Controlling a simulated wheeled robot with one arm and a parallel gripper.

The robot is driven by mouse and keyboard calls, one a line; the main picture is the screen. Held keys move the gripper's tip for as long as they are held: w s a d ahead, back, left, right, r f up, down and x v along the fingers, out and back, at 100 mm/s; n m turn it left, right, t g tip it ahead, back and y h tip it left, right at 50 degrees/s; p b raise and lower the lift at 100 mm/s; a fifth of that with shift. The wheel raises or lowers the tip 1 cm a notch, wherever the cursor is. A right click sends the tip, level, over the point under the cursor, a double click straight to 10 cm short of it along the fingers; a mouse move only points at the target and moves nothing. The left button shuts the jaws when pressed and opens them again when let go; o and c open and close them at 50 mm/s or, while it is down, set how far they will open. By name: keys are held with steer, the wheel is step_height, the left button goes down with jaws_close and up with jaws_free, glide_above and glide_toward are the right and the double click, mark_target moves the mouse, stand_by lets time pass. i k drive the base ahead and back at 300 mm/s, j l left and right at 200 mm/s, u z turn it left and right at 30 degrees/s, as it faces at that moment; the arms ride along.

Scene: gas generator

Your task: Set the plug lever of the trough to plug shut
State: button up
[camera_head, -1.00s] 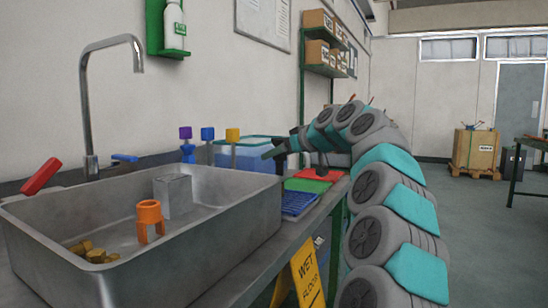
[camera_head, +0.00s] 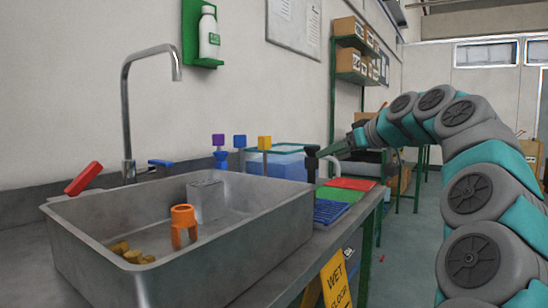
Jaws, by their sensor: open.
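Inside are an orange pronged piece (camera_head: 183,224), a grey metal box (camera_head: 205,199) and several yellowish-brown chunks (camera_head: 128,253). My gripper (camera_head: 326,153) is beyond the trough's right end, above the bench, far from the red lever. It points left, is open and seems empty; its fingertips are small and partly unclear against a dark object.
A tall tap (camera_head: 127,110) with a blue handle (camera_head: 160,163) rises behind the trough. Purple, blue and yellow-topped pieces and a blue clear tub (camera_head: 285,163) stand behind its right end. Red and green trays (camera_head: 352,184) lie right.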

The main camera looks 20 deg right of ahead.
mark_target(76, 186)
steer(key=k+j+z, duration=0.1)
steer(key=j, duration=0.3)
steer(key=k+j, duration=0.1)
steer(key=j, duration=0.3)
steer(key=k+j+z, duration=0.15)
steer(key=j, duration=0.25)
